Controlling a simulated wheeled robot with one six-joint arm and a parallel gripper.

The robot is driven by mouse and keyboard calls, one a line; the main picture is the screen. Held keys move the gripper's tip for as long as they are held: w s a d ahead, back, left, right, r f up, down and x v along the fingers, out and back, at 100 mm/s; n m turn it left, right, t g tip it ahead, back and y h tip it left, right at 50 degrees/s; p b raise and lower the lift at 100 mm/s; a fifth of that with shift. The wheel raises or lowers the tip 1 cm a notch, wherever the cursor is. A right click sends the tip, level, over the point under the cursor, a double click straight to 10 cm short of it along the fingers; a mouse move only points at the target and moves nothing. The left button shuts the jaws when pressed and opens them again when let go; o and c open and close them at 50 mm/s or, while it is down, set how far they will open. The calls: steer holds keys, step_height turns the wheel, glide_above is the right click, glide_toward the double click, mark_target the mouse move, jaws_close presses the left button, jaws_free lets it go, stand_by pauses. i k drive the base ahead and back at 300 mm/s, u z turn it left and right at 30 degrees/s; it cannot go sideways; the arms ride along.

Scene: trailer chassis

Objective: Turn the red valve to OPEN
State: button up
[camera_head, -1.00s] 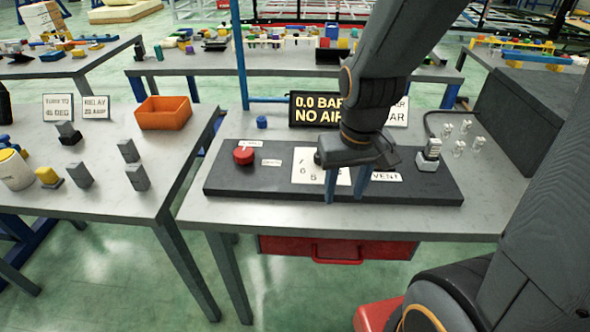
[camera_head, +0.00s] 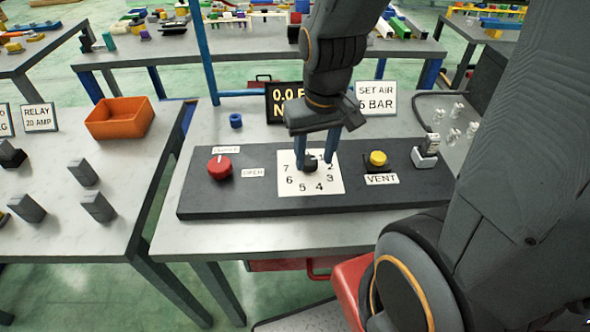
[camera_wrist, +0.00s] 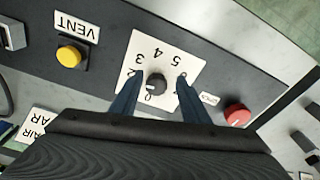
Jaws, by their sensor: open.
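The red valve (camera_head: 219,167) is a round knob at the left of the dark panel (camera_head: 200,200). Its pale mark points toward the label above it, which is too blurred to read surely. The OPEN label (camera_head: 253,173) lies to its right. My gripper (camera_head: 315,164) is open, fingers down around the small black dial knob (camera_head: 310,165) on the numbered white plate (camera_head: 295,186). It is well right of the valve. In the wrist view the black knob (camera_wrist: 156,84) sits between the fingertips, and the red valve (camera_wrist: 237,115) is outside them. Contact cannot be told.
A yellow VENT button (camera_head: 377,158) and a grey switch block (camera_head: 426,152) are on the panel's right. Behind stand a dark display (camera_head: 283,103), partly hidden by my arm, and a SET AIR 6 BAR sign (camera_head: 376,101). A blue cap (camera_head: 236,121) stands behind the valve.

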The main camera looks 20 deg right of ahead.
mark_target(219, 167)
steer(key=z, duration=2.2)
steer(key=k, duration=0.65)
steer(key=u, duration=1.25)
